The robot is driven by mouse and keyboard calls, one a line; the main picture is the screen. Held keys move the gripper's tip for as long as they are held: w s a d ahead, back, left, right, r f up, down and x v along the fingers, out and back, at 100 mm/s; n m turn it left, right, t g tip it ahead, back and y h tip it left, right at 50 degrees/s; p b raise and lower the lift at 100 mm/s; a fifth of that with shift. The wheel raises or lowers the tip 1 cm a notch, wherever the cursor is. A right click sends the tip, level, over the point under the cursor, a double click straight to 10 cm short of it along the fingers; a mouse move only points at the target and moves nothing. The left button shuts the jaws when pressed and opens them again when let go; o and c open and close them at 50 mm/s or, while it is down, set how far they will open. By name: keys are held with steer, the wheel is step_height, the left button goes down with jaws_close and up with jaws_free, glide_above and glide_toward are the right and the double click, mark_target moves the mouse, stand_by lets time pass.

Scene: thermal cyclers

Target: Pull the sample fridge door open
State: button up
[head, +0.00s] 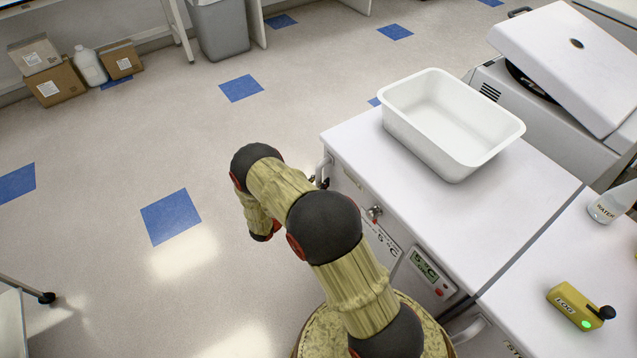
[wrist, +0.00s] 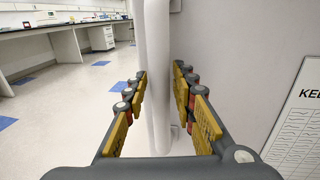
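The sample fridge (head: 385,235) is the white cabinet under the worktop, with a small temperature display (head: 425,265) on its front. Its door looks shut, though my arm hides much of it. In the head view my arm mostly hides the gripper.
A white tub (head: 450,125) stands on the worktop above the fridge. A yellow LOG device (head: 575,305) and a WATER bottle (head: 610,205) are at the right. A lidded machine (head: 560,70) is behind. The floor (head: 110,180) left of the fridge is clear.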

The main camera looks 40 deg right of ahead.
jaws_close()
stand_by(0.6)
